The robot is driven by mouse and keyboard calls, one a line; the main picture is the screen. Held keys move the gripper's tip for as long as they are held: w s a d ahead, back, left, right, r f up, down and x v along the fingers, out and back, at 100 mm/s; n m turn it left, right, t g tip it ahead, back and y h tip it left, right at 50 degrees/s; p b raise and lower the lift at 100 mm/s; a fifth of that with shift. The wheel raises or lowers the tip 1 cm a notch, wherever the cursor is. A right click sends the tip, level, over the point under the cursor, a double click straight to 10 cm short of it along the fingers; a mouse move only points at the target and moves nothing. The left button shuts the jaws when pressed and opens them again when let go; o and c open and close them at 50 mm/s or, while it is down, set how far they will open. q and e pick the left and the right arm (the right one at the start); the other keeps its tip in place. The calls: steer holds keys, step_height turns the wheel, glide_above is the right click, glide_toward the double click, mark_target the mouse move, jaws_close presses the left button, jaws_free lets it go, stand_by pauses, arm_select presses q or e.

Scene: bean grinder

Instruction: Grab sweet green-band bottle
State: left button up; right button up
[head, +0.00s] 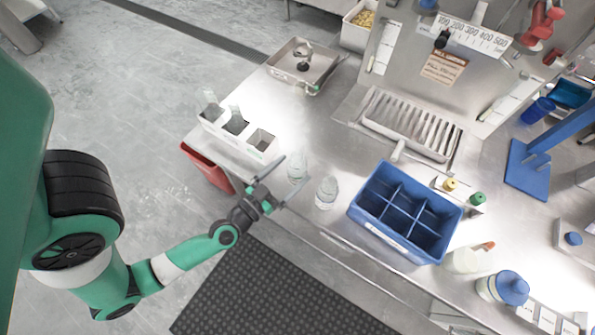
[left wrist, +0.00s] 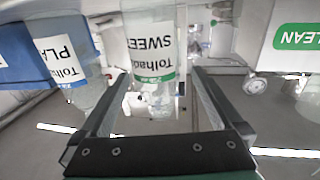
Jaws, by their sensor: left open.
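The sweet bottle (head: 297,167) is clear and stands on the steel bench near its front edge. In the left wrist view the bottle (left wrist: 150,45) shows a white label reading SWEET with a green band. My left gripper (head: 284,183) is open in front of it. In the wrist view the bottle appears between the two fingers, with gaps on both sides and no visible contact. A second clear bottle (head: 326,193) stands close by to the right. Its blue-banded label shows outside the left finger in the wrist view (left wrist: 68,62). My right gripper is not in view.
A white holder (head: 263,144) with compartments stands left of the bottles; its green CLEAN label (left wrist: 298,37) shows in the wrist view. A blue divided crate (head: 392,237) stands to the right. A red bin (head: 205,168) is below the bench edge.

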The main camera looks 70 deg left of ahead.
mark_target(305, 160)
arm_select(q)
steer(key=x, duration=0.5)
steer(key=shift+w+r+p, duration=0.2)
steer(key=shift+w+p, duration=0.15)
steer(key=shift+w, duration=0.05)
steer(key=shift+s+d, duration=0.1)
steer(key=shift+c, duration=0.2)
steer(key=c, duration=1.3)
steer(key=shift+r, duration=0.1)
